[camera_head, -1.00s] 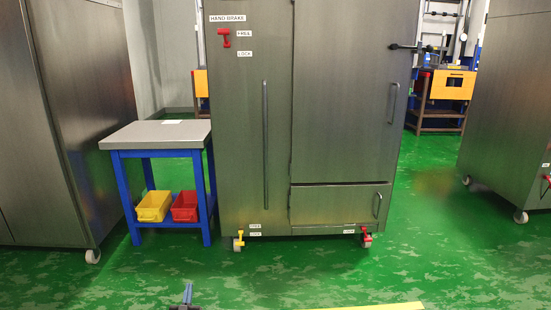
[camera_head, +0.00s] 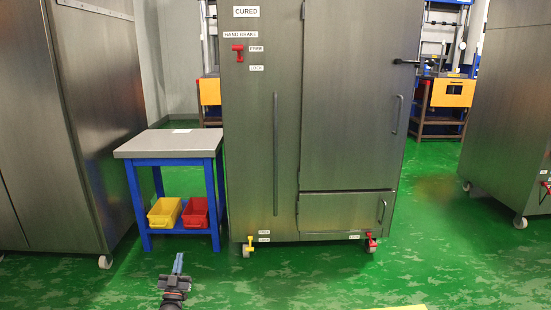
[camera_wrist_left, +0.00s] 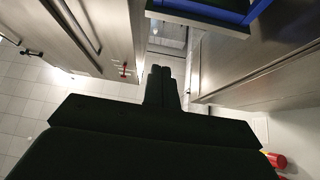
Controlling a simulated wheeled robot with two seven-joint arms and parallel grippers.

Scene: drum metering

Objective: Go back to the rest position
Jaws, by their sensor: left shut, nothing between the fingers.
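My left gripper (camera_head: 178,264) shows at the bottom of the head view, left of centre. Its bluish fingers are together with nothing between them, and it is in front of the tall steel cabinet, touching nothing. In the left wrist view its dark fingers (camera_wrist_left: 161,73) also show closed. My right gripper is in neither view. The steel cabinet (camera_head: 345,100) stands in the middle, labelled CURED and HAND BRAKE. Its red hand-brake lever (camera_head: 238,48) is beside the FREE label. A yellow caster pedal (camera_head: 250,241) and a red caster pedal (camera_head: 371,239) are at its foot.
A blue-legged table (camera_head: 165,143) stands left of the cabinet, with a yellow bin (camera_head: 164,213) and a red bin (camera_head: 195,213) on its lower shelf. Steel cabinets flank both sides. The green floor (camera_head: 330,280) in front is open. A yellow strip shows at the bottom edge.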

